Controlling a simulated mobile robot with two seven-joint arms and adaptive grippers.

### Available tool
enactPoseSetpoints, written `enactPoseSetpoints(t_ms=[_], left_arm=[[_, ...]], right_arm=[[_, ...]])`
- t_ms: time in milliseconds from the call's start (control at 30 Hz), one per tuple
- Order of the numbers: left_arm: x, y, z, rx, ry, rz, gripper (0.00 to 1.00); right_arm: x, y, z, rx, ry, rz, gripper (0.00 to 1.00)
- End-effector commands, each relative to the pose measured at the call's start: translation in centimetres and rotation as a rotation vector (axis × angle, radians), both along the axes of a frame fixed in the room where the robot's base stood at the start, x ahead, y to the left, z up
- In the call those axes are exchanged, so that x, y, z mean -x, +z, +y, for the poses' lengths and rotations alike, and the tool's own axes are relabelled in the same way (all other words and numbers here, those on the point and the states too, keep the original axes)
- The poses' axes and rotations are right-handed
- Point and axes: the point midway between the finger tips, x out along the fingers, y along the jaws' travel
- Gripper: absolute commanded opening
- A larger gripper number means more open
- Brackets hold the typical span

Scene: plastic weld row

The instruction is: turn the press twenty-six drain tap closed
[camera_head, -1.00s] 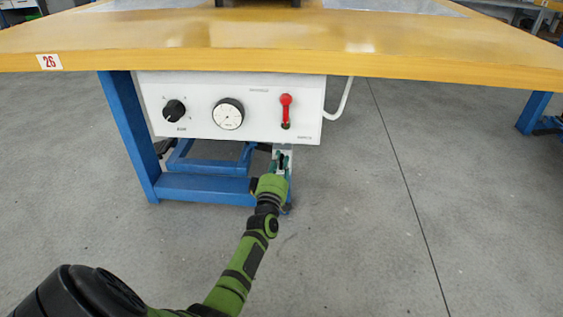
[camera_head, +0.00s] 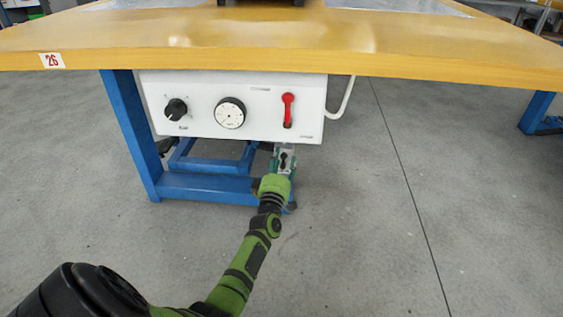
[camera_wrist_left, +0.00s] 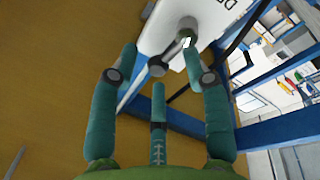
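The drain tap shows in the left wrist view as a grey metal lever (camera_wrist_left: 174,50) on a round pivot, with a rounded knob at its lower end. It sits against a white plate with partly cut-off dark lettering. My left gripper (camera_wrist_left: 160,62) is open, its teal fingers spread around the lever's knob end; I cannot tell whether any finger touches it. In the head view my left gripper (camera_head: 284,158) is under the lower right of the white control panel (camera_head: 200,128), where the tap is not clearly visible. My right gripper is not in view.
The panel carries a black knob (camera_head: 176,109), a round gauge (camera_head: 230,113) and a red lever (camera_head: 288,108). It hangs under a wooden bench top (camera_head: 440,62) marked 26. A blue frame (camera_head: 205,188) stands behind and left of my gripper. Open grey floor lies to the right.

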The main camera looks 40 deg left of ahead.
Motion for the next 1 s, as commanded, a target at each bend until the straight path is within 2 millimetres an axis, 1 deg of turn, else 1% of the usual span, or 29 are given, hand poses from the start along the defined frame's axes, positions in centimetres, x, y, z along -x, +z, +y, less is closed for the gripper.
enactPoseSetpoints(t_ms=[167,267,367,600,700,833,1000], left_arm=[[0.1,0.0,0.1,-0.002,0.003,0.001,0.48],[0.7,-0.1,-0.2,-0.003,0.002,0.000,0.48],[2.0,-0.5,-0.9,-0.001,0.002,0.002,0.48],[6.6,-1.4,-3.2,-0.002,0.002,0.003,0.48],[8.2,-1.7,-4.1,-0.002,0.001,0.003,0.48],[9.7,-2.0,-4.8,-0.001,0.001,0.002,0.48],[10.6,-2.1,-5.3,-0.001,0.001,0.000,0.48]], right_arm=[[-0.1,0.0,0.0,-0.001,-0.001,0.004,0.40],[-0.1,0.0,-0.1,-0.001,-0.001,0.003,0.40],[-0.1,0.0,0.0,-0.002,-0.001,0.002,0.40],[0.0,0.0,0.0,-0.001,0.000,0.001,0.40],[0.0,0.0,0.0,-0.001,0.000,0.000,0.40],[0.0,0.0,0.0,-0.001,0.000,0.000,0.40],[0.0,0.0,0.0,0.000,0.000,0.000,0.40]])
